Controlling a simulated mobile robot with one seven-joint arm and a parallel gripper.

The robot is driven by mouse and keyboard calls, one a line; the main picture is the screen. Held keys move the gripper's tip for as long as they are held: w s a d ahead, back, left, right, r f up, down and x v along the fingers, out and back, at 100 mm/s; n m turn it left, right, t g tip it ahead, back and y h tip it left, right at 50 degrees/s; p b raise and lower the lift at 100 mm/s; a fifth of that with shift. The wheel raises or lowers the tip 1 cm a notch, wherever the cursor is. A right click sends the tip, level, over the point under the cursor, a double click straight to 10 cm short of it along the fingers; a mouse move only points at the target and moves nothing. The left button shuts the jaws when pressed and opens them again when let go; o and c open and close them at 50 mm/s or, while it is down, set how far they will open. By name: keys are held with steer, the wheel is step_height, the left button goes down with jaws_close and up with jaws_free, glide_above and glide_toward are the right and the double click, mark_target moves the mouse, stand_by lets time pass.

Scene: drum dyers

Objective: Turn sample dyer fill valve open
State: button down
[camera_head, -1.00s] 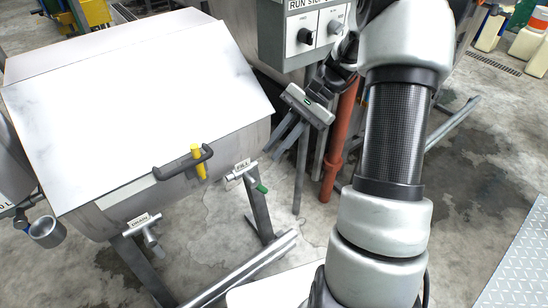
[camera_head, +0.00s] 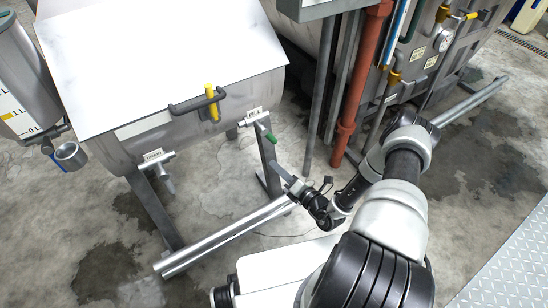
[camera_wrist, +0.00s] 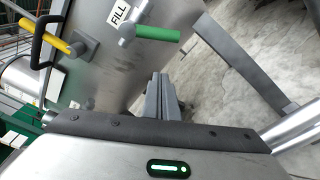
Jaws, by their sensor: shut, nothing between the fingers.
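The sample dyer (camera_head: 170,60) is a steel box-like vessel at upper left in the head view. Its fill valve (camera_head: 257,117) is a small grey fitting on the front right, under a FILL label (camera_head: 253,111). The valve's green handle (camera_head: 270,139) points down and right there. In the wrist view the green handle (camera_wrist: 157,33) lies nearly level, to the right of the grey valve body (camera_wrist: 128,32). My gripper (camera_head: 279,169) is below the handle and apart from it. In the wrist view its fingers (camera_wrist: 160,80) are together and empty, below the handle.
A DRAIN valve (camera_head: 160,160) is lower left of the dyer. A black lid handle with a yellow lever (camera_head: 211,102) is left of the fill valve. A dyer leg (camera_head: 268,165) and a floor rail (camera_head: 225,238) are near my gripper. A red pipe (camera_head: 355,85) stands to the right.

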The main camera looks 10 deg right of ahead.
mark_target(269, 136)
steer(key=w+r+b, duration=0.1)
steer(key=w, duration=0.8)
steer(key=shift+a+r, duration=0.2)
steer(key=shift+a, duration=0.05)
steer(key=shift+d+b, duration=0.15)
steer(key=shift+b, duration=0.2)
